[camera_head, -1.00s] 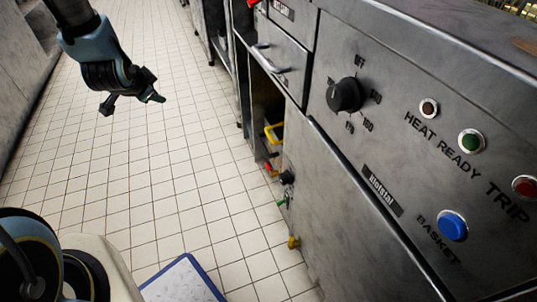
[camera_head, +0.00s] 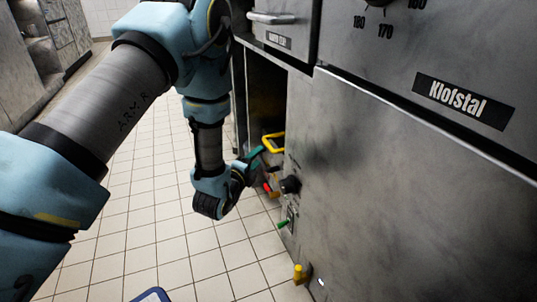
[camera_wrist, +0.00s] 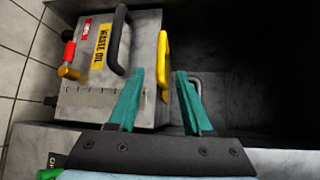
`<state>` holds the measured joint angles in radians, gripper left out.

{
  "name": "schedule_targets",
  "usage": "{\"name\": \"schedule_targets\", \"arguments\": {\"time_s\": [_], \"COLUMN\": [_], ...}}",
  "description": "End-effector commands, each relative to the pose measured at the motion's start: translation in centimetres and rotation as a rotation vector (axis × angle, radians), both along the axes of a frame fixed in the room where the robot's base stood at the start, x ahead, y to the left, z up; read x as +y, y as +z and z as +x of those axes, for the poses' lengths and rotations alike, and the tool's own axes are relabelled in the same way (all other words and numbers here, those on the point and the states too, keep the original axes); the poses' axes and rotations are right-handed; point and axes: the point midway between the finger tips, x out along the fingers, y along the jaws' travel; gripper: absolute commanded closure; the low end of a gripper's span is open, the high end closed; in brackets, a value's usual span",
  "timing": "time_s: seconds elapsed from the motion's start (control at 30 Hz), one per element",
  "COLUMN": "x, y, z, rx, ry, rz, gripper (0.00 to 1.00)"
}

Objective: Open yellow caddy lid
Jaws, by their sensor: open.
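The caddy is a grey metal box (camera_wrist: 85,105) labelled WASTE OIL, standing in a dark open bay under the counter in the wrist view. It has a black carry handle (camera_wrist: 119,40) on top and a yellow handle (camera_wrist: 163,60) along its right edge. The yellow handle also shows in the head view (camera_head: 273,137). My gripper (camera_wrist: 160,75) is open, its two green fingers pointing at the caddy's right side. The yellow handle's near end appears between the fingers. I cannot tell whether either finger touches it.
A red grip (camera_wrist: 69,52) and a yellow knob (camera_wrist: 69,73) stick out on the caddy's left. In the head view a black knob (camera_head: 290,184), a green lever (camera_head: 283,224) and a yellow valve (camera_head: 298,272) project from the cabinet front. Tiled floor (camera_head: 150,235) lies open to the left.

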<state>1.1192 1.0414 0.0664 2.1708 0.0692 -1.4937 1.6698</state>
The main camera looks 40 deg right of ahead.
Motion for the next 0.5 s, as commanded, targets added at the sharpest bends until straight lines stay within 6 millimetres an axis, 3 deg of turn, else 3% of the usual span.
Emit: {"name": "schedule_targets", "arguments": {"time_s": [0.5], "x": [-7.7], "y": [-1.4], "z": [3.6], "rx": [0.002], "ry": [0.002], "rz": [-0.003], "gripper": [0.50]}}
